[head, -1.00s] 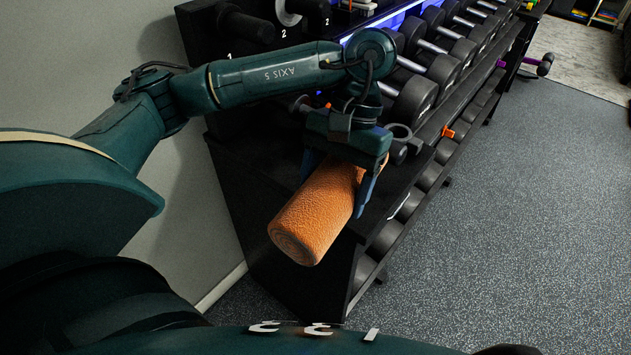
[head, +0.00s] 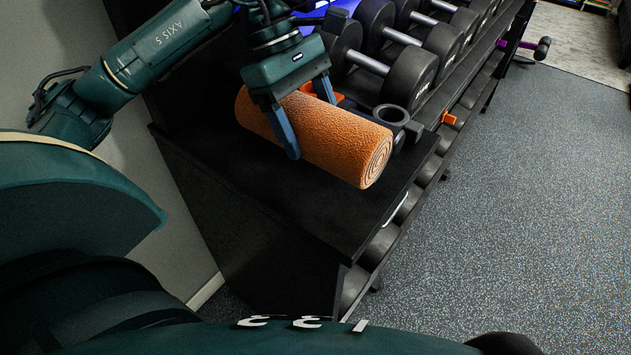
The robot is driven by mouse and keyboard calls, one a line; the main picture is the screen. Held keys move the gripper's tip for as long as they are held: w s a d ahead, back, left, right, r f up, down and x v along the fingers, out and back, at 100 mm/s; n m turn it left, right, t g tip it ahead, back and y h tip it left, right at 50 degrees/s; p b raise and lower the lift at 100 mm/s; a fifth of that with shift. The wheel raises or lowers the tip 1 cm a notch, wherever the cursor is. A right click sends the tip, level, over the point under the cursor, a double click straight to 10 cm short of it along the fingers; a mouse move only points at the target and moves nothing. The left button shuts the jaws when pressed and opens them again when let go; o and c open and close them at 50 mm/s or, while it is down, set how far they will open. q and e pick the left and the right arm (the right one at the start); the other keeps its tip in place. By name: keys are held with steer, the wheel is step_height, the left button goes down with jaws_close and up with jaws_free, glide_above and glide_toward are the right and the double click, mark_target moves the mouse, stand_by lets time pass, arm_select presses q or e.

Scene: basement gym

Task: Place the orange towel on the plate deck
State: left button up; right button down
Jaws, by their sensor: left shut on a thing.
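The orange towel (head: 335,138) is a rolled cylinder lying sideways in the head view, its spiral end facing lower right. My left gripper (head: 306,118) reaches down over it from above and is shut on its left-middle part, one blue finger showing on the near side. The towel is over the black plate deck (head: 290,205), the flat near end of the rack. It is at or just above the surface; I cannot tell whether it touches. My right gripper is not in view.
A dark ring-shaped holder (head: 391,115) sits just beyond the towel's right end. Dumbbells (head: 408,75) line the rack behind it. A small orange clip (head: 448,118) is on the rack's edge. The near part of the deck is bare, and speckled floor (head: 500,220) lies to the right.

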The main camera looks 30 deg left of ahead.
mark_target(282, 102)
arm_select(q)
step_height(282, 102, down, 6)
steer(key=shift+s+r, duration=0.1)
steer(key=shift+r, duration=0.05)
steer(key=shift+f, duration=1.45)
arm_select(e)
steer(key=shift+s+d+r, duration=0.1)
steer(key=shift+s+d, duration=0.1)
arm_select(q)
steer(key=shift+f, duration=0.1)
steer(key=o, duration=1)
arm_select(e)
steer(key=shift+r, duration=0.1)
arm_select(q)
steer(key=v, duration=1.1)
steer(key=shift+a+r, duration=0.25)
steer(key=shift+r, duration=0.3)
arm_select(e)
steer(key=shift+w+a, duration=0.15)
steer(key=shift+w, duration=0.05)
